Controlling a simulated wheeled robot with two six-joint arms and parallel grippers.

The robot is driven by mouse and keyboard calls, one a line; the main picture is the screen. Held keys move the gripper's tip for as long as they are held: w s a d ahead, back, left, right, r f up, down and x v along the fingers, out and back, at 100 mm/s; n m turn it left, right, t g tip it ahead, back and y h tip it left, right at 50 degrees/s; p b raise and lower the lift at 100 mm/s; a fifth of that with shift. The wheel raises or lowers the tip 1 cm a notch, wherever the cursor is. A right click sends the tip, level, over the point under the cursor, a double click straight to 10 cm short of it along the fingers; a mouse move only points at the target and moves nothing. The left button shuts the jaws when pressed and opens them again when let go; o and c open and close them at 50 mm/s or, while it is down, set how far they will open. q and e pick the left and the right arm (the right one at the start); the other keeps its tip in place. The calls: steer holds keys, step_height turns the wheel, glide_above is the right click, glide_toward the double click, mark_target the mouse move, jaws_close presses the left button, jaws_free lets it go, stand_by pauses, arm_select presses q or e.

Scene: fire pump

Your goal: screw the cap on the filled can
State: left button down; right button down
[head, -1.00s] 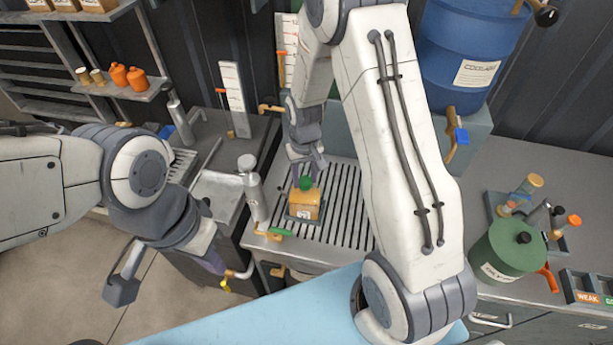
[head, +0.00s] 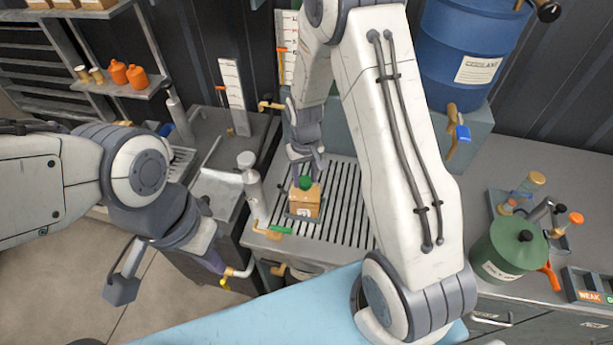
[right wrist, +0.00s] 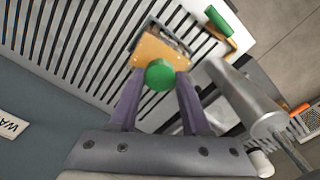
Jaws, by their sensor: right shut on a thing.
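The can (head: 305,203) is a small tan box-shaped can with a pale label. It stands upright on the slotted drain grate, and it also shows in the right wrist view (right wrist: 154,50). The green cap (right wrist: 160,75) is at the top of the can; I cannot tell whether it is seated or threaded. My right gripper (head: 306,170) points down over the can and is shut on the green cap, with a finger on either side. My left gripper (head: 170,277) is open and empty, low at the left in front of the counter, away from the can.
A grey cylinder with a tap (head: 251,178) stands close left of the can, with a green-handled valve (head: 280,230) by the grate's front edge. A green pot (head: 508,250) and bottles stand at the right. A blue drum (head: 465,55) is behind. The grate (head: 345,205) right of the can is clear.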

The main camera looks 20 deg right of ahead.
steer(key=shift+f+b, duration=0.4)
steer(key=shift+f, duration=0.3)
stand_by(1.3)
steer(key=m, duration=0.4)
steer(key=shift+m, duration=0.3)
steer(key=m, duration=0.4)
steer(key=shift+m+p, duration=0.3)
steer(key=shift+p, duration=0.05)
steer(key=m, duration=0.4)
steer(key=shift+m, duration=0.3)
